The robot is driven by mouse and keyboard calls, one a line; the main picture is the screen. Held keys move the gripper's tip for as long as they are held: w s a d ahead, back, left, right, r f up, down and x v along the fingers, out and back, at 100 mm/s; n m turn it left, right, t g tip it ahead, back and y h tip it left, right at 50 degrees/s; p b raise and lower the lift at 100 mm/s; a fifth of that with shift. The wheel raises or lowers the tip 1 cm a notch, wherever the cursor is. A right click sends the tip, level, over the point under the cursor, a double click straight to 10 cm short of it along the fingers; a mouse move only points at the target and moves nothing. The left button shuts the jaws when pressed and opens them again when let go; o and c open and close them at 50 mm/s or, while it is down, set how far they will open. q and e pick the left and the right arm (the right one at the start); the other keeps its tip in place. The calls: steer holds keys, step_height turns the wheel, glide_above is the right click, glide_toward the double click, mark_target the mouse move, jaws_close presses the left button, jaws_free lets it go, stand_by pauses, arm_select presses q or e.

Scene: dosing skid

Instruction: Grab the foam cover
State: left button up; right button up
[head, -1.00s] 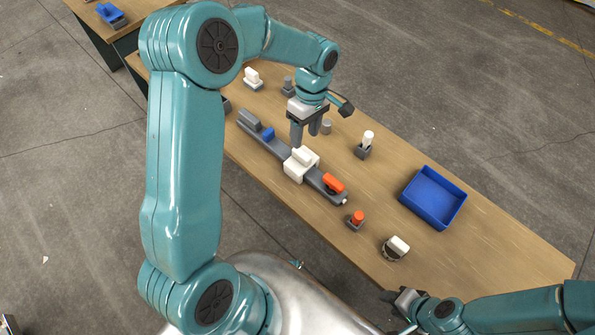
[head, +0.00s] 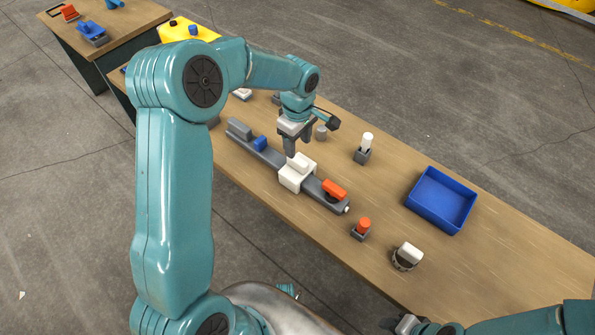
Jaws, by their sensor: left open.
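A white blocky piece, which looks like the foam cover (head: 291,181), sits over the middle of a long grey rail unit (head: 262,152) on the wooden bench, with a raised block on top. My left gripper (head: 298,146) is open, fingers pointing down, just behind and above the white piece in the head view. The gap between its fingertips and the piece is hard to judge; nothing shows between the fingers. My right gripper (head: 398,323) is partly in view at the bottom edge, and its jaws are not clear.
The rail carries a blue block (head: 260,143) and an orange block (head: 334,189). Around it stand a white-topped holder (head: 363,151), an orange-topped holder (head: 362,228), a round dark item with a white top (head: 406,257) and a blue tray (head: 441,200).

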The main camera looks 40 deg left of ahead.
mark_target(298, 159)
arm_select(q)
step_height(298, 159, down, 8)
steer(key=shift+s+d+r+b, duration=0.1)
steer(key=shift+s+b, duration=0.05)
steer(key=shift+b, duration=0.3)
jaws_close()
